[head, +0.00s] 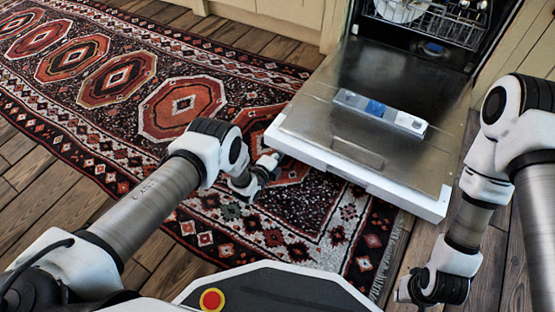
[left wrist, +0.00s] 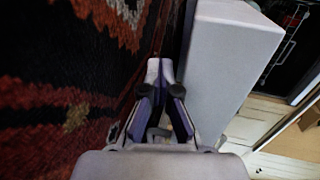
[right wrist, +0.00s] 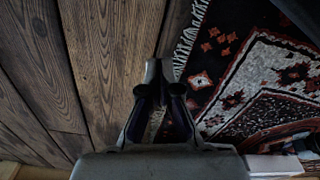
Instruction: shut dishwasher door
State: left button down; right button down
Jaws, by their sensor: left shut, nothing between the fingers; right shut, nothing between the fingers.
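The dishwasher door (head: 300,108) is open and folded down, its steel inner face up and its white front edge toward me. My left gripper (head: 268,164) is shut and empty, low over the rug beside the door's near left corner. In the left wrist view, the shut fingertips (left wrist: 160,68) lie just left of the white door edge (left wrist: 228,60); I cannot tell whether they touch it. My right gripper (head: 408,290) is shut and empty, low over the wood floor at the near right of the door. Its fingertips show in the right wrist view (right wrist: 157,70).
The dishwasher's lower rack (head: 450,25) holds a white dish and sits inside the cavity. A detergent dispenser (head: 405,122) is set in the door. A patterned rug (head: 120,80) covers the floor at left and under the door. Cabinets (head: 285,12) stand behind.

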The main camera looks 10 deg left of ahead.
pick_arm(q)
jog(key=shift+w+r, duration=0.15)
jog(key=shift+r, duration=0.15)
jog(key=shift+r+p, duration=0.65)
jog(key=shift+p, duration=0.05)
jog(key=r+p, duration=0.3)
jog(key=r, duration=0.1)
jog(key=w+r+p, duration=0.1)
jog(key=r+p, duration=0.2)
jog(key=r, duration=0.2)
jog(key=w+r+p, duration=0.1)
jog(key=r+p, duration=0.3)
jog(key=r, duration=0.1)
jog(key=shift+w+d+r, duration=0.1)
jog(key=shift+d, duration=0.3)
jog(key=shift+r, duration=0.15)
jog(key=shift+f, duration=0.2)
